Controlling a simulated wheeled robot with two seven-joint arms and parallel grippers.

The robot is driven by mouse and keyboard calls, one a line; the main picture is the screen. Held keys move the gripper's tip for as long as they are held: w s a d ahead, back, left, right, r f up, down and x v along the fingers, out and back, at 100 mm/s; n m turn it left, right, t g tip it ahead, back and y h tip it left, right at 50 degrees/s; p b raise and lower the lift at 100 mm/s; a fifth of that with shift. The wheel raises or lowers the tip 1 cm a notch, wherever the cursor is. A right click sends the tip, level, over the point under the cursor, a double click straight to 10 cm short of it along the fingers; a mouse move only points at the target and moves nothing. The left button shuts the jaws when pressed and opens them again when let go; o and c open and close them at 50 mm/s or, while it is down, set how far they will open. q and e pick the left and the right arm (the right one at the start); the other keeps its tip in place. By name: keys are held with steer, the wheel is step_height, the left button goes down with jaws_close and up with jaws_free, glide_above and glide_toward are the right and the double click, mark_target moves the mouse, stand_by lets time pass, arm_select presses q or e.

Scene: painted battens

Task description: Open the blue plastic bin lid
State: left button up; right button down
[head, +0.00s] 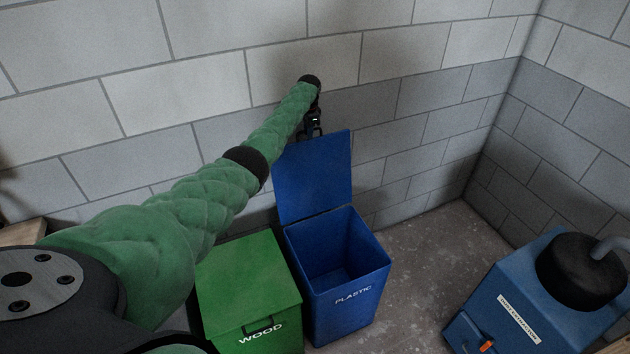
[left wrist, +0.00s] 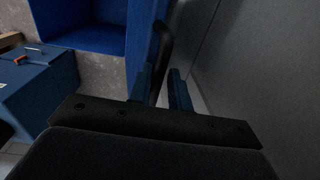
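The blue plastic bin (head: 345,300), with PLASTIC written on its front, stands against the block wall in the head view. Its lid (head: 314,180) is raised and stands nearly upright at the back, so the empty-looking inside shows. My left gripper (head: 313,128) is at the lid's top edge, partly hidden by my arm and the lid. In the left wrist view the fingers (left wrist: 164,88) stand apart with a gap between them. The lid's blue strip (left wrist: 144,30) and a dark curved bar run close to the left finger; contact is unclear. My right gripper is not in view.
A closed green WOOD bin (head: 250,285) stands directly left of the blue bin. A blue machine (head: 535,300) with a black round top is at the lower right. Bare concrete floor (head: 430,250) lies between them. The wall is close behind the lid.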

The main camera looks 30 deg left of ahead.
arm_select(q)
steer(key=shift+s+f, duration=0.1)
steer(key=shift+f, duration=0.15)
steer(key=shift+r, duration=1.25)
steer(key=shift+d+r, duration=0.2)
steer(key=shift+r, duration=2.7)
steer(key=shift+f, duration=0.1)
